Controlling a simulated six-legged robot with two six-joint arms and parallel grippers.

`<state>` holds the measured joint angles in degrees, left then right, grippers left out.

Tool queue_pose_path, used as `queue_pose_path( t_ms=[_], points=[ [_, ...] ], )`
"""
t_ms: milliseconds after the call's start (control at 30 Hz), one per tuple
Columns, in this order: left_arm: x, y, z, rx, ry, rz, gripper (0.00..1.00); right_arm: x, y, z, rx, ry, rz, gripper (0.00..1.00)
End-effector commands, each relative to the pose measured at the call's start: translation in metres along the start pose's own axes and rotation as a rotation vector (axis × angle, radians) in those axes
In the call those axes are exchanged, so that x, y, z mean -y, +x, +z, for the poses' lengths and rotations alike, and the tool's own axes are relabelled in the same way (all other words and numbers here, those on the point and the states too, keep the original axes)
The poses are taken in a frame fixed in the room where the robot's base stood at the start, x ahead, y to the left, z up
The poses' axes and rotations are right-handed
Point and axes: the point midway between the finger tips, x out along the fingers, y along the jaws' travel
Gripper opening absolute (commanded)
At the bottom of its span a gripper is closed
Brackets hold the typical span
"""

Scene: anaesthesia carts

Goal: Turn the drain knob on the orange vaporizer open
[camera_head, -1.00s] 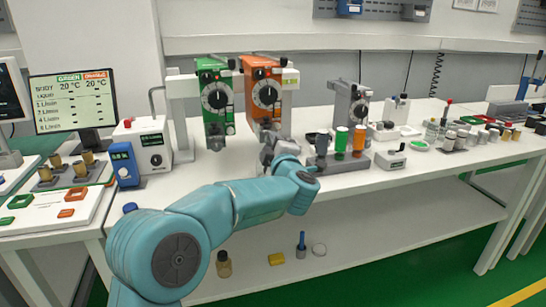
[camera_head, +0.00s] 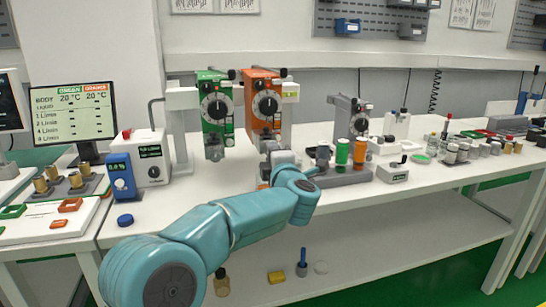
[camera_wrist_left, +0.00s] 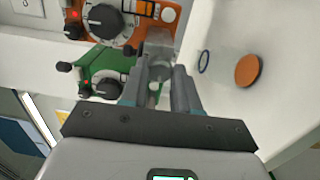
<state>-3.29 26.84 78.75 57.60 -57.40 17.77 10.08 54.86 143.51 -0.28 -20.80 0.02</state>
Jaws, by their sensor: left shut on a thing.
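The orange vaporizer (camera_head: 262,112) hangs on the stand beside the green vaporizer (camera_head: 215,120). Both have a round black dial on the front. My left gripper (camera_head: 277,153) is at the foot of the orange vaporizer; my wrist hides most of its jaws in the head view. In the left wrist view my left gripper (camera_wrist_left: 158,85) is shut on a small grey part, the drain knob (camera_wrist_left: 160,70), below the orange vaporizer (camera_wrist_left: 110,20). The fingers cover much of the knob, so how far it is turned does not show. My right gripper is not in view.
A grey block with green and orange bottles (camera_head: 345,178) stands close to the right of my wrist. A blue device (camera_head: 121,176) and a white box (camera_head: 152,155) stand left. An orange disc (camera_wrist_left: 248,70) and a dark ring (camera_wrist_left: 204,61) lie in the wrist view.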

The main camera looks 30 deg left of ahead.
Motion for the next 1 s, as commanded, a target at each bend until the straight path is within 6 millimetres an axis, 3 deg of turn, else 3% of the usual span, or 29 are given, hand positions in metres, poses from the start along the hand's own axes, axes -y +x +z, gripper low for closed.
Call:
queue_pose_path(
  t_ms=[133, 167, 200, 233, 500, 633, 767, 1000],
  points=[
    [0.002, 0.000, 0.001, 0.000, 0.002, -0.004, 0.00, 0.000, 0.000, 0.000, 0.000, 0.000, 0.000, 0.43],
    [0.002, 0.000, 0.001, 0.000, 0.002, -0.004, 0.40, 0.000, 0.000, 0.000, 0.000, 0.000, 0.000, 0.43],
    [0.002, 0.000, 0.001, 0.000, 0.002, -0.004, 0.53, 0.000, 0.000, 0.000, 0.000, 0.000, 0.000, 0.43],
    [0.002, 0.000, 0.001, 0.000, 0.002, -0.004, 0.56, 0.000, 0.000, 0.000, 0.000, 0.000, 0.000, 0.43],
    [0.001, -0.001, 0.000, 0.000, 0.002, -0.001, 0.56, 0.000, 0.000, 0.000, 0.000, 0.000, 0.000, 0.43],
    [0.000, -0.011, 0.001, 0.003, 0.001, -0.001, 0.56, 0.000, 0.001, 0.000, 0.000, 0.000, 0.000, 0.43],
    [0.000, -0.038, 0.001, 0.005, 0.002, -0.001, 0.56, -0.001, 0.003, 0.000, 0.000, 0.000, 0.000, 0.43],
    [0.000, -0.103, 0.002, 0.006, 0.001, -0.001, 0.56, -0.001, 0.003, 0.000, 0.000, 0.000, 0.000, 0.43]
  ],
)
